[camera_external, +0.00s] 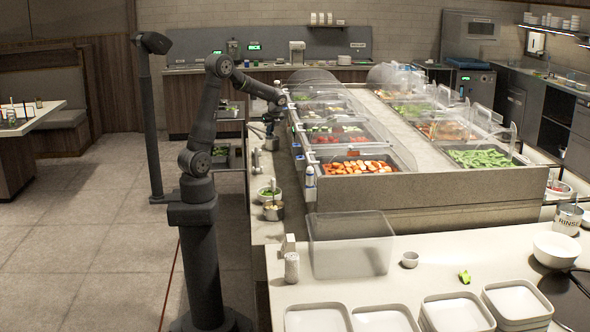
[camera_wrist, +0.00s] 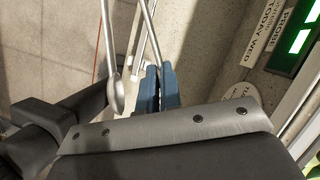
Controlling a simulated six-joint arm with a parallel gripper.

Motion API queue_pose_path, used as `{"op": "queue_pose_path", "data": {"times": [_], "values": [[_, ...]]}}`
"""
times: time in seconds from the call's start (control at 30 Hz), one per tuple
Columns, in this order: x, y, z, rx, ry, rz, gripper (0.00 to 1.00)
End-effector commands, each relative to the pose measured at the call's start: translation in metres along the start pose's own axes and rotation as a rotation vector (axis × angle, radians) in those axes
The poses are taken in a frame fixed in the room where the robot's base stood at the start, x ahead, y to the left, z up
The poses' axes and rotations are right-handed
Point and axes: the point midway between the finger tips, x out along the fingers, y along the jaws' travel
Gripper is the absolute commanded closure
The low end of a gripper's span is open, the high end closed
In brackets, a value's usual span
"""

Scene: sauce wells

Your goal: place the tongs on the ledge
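My gripper (camera_wrist: 160,88) shows two blue fingertips close together in the wrist view. They appear shut on a thin metal arm of the silver tongs (camera_wrist: 107,45). One rounded tong end hangs to the left of the fingers. The tongs run up out of the top of that view, so their far part is hidden. In the external view my gripper (camera_external: 268,130) is small and points down above the ledge (camera_external: 262,170), the pale strip along the left side of the food bar. The tongs are too small to make out there.
Small metal pots (camera_external: 273,210) and a bowl of greens (camera_external: 268,193) stand on the ledge. A blue-and-white bottle (camera_external: 310,184) is beside the bar. A clear bin (camera_external: 350,245) stands on the front counter. A green display (camera_wrist: 300,32) shows at right in the wrist view.

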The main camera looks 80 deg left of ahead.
Motion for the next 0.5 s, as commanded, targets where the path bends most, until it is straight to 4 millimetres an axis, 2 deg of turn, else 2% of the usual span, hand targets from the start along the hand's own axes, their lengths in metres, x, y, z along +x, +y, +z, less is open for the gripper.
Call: {"op": "queue_pose_path", "data": {"times": [0.03,0.2,0.3,0.5], "values": [[0.014,-0.009,-0.004,0.057,0.001,-0.018,1.0],[0.052,-0.036,-0.016,0.252,0.0,-0.101,1.0],[0.068,-0.048,-0.022,0.338,0.0,-0.138,1.0],[0.092,-0.055,-0.033,0.407,0.0,-0.164,1.0]]}}
